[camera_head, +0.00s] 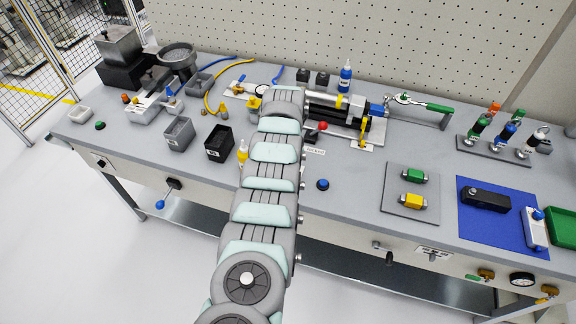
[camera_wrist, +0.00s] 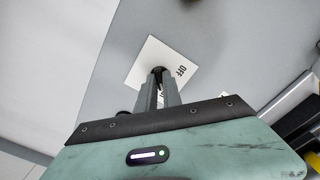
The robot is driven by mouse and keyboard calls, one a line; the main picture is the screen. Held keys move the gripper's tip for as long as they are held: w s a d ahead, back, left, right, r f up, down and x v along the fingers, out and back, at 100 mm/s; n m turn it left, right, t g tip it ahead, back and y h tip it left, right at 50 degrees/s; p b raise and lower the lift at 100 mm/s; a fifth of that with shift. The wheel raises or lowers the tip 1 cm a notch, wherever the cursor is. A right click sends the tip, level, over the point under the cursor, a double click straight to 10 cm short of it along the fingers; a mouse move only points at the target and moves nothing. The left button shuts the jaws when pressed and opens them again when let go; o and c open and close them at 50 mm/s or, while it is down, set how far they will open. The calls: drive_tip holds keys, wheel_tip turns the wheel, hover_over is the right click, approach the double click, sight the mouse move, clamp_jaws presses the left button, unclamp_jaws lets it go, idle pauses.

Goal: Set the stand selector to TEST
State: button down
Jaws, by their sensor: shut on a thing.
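In the wrist view, the stand selector is a small dark knob (camera_wrist: 158,71) on a white label plate (camera_wrist: 150,55). The plate reads OFF to the right of the knob, and a second marking is mostly covered by a finger. My gripper (camera_wrist: 159,78) has its two fingers closed on the knob, which hides most of it and which way it points. In the head view, my arm covers the gripper and knob. A white label (camera_head: 314,151) shows beside the arm, its lettering too small to read.
A motor-like cylinder (camera_head: 335,106) with a red ball handle (camera_head: 323,126) lies just beyond my arm. A blue button (camera_head: 322,184) is to the right.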

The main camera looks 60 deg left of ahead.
drive_tip(key=c, duration=1.5)
unclamp_jaws()
drive_tip(key=shift+r, duration=0.15)
wheel_tip(320, 180, up, 10)
drive_tip(key=shift+r+p, duration=0.25)
drive_tip(key=shift+p, duration=0.15)
